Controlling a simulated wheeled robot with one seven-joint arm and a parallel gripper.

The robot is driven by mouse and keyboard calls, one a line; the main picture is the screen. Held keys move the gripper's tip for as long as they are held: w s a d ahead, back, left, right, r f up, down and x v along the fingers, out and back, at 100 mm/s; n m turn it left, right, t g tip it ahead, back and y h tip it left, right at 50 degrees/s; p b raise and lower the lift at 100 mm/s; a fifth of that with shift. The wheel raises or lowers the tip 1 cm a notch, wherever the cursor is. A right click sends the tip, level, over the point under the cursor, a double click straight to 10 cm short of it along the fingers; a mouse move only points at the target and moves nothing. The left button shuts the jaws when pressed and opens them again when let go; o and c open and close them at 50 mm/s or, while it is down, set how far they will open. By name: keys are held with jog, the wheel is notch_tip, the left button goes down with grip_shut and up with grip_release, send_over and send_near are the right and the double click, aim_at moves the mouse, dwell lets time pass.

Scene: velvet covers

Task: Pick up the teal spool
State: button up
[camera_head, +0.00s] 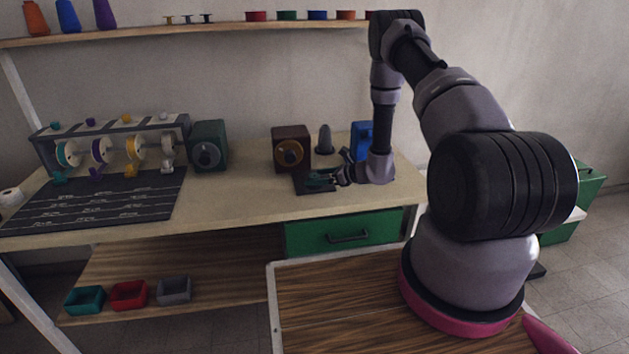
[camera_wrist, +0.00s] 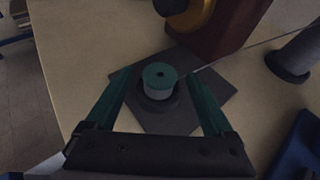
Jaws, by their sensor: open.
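The teal spool (camera_wrist: 160,77) stands upright on a small dark square mat (camera_wrist: 222,84) in the wrist view, with a teal top and a pale body on a dark round base. My gripper (camera_wrist: 158,82) is open, with one teal finger on each side of the spool; I see gaps between the fingers and it. In the head view my gripper (camera_head: 322,178) is low over the dark mat (camera_head: 318,190) on the workbench, and the spool is hard to make out there.
A brown box with a round knob (camera_head: 291,148) stands close behind the mat. A grey cone-shaped thing (camera_head: 324,140) and a blue object (camera_head: 361,138) stand behind my gripper. A dark green box (camera_head: 208,146) and a rack of spools (camera_head: 115,143) are farther left.

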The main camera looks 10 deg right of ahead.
grip_shut()
jog(key=shift+r, duration=0.1)
